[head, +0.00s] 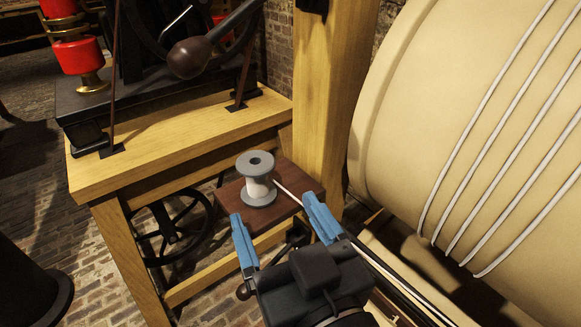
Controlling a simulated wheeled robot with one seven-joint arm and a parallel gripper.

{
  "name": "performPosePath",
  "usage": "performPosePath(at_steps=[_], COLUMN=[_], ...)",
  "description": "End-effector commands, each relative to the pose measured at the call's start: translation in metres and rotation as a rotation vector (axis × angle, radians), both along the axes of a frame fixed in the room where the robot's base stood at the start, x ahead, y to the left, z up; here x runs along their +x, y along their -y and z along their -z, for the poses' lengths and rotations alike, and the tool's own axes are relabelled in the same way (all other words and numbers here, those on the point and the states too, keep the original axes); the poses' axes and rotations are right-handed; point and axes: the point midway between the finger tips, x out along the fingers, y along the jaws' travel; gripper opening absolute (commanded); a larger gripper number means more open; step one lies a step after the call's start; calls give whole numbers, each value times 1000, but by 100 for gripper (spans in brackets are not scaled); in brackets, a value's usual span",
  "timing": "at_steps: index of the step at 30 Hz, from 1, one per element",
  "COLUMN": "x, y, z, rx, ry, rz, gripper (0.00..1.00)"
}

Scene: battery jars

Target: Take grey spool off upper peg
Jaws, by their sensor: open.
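The grey spool (257,179) has light thread wound around its middle. It stands upright over a dark brown wooden board (228,198) beside the wooden post. A peg is not clearly visible; the spool hides what is beneath it. My gripper (278,222), with two blue fingers, is open and empty. In the picture its fingertips are just below the spool, one to the left and one to the right. The gap in depth between the fingers and the spool is hard to judge.
A wooden bench (180,139) carries black machinery at the left. A thick wooden post (334,100) stands right behind the board. A large cream drum (470,120) wound with white cord fills the right. A white cord runs close by the spool and right finger. A black wheel (172,230) is below the bench.

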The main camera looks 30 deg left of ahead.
Motion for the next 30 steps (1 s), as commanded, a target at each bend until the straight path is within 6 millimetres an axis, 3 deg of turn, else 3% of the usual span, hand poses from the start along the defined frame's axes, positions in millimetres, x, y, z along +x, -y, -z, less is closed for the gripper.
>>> performPosePath(at_steps=[21,30], x=[45,47], y=[-63,-65], z=[-8,-6], rx=[0,1], ry=[3,2], rz=[-7,-7], gripper=[82,81])
